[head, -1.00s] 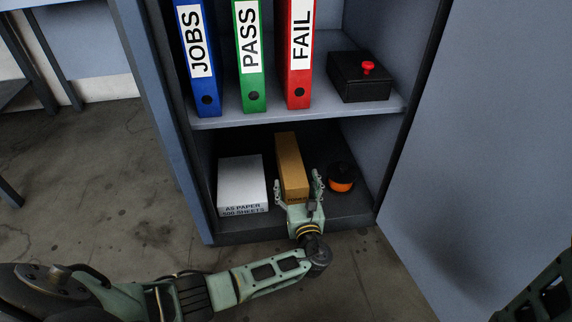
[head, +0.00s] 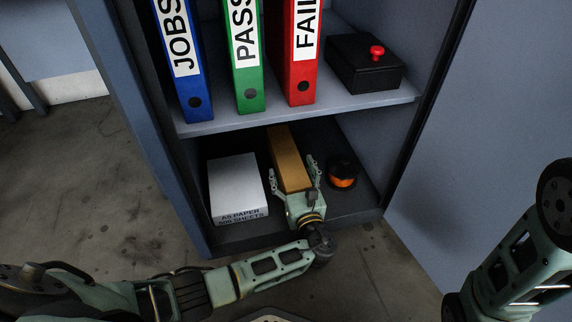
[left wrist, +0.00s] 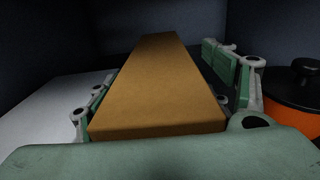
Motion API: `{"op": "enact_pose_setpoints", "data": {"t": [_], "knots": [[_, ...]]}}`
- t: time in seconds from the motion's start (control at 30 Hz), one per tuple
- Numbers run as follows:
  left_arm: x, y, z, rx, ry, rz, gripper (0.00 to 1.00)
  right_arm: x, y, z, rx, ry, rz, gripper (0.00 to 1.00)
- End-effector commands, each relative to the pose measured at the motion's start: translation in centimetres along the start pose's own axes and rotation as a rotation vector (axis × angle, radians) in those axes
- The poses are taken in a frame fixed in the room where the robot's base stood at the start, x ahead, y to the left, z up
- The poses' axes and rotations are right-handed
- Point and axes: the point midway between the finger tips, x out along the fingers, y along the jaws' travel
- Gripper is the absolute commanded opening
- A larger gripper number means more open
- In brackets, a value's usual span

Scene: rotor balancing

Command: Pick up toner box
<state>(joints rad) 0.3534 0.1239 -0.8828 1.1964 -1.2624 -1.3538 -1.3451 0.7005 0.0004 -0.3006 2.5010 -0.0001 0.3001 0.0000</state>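The toner box, a long brown cardboard box (head: 287,160), lies on the cabinet's lower shelf, its long side running toward the back. My left gripper (head: 293,182) is at its front end, with one finger on each side. In the left wrist view the box (left wrist: 160,85) fills the space between the fingers of the gripper (left wrist: 165,95). A dark gap shows between the box and the right finger, so the gripper looks open. The box's lower front is hidden by the gripper. My right arm shows at the right edge; its gripper is out of view.
A white A5 paper pack (head: 236,185) lies left of the box. An orange and black round container (head: 342,175) stands close on the right. Above are binders (head: 244,60) and a black box with a red knob (head: 364,68). The open door (head: 450,150) bounds the right.

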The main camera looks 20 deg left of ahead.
Motion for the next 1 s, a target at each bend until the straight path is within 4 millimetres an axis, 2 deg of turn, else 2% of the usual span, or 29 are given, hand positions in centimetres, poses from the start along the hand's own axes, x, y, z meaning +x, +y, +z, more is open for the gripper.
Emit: {"op": "enact_pose_setpoints", "data": {"t": [0.07, 0.63, 1.0], "knots": [[0.01, 0.01, -0.01, 0.0, 0.0, 0.0, 0.64, 0.0, 0.02, -0.03, -0.001, 0.001, 0.0, 0.0], [0.06, 0.05, -0.02, 0.001, 0.0, 0.0, 0.15, 0.0, 0.05, -0.01, -0.001, 0.0, 0.0, 0.0], [0.11, 0.0, 0.62, -0.001, -0.005, 0.0, 0.14, 0.42, 0.13, 0.18, -0.001, -0.001, 0.0, 0.0]]}}
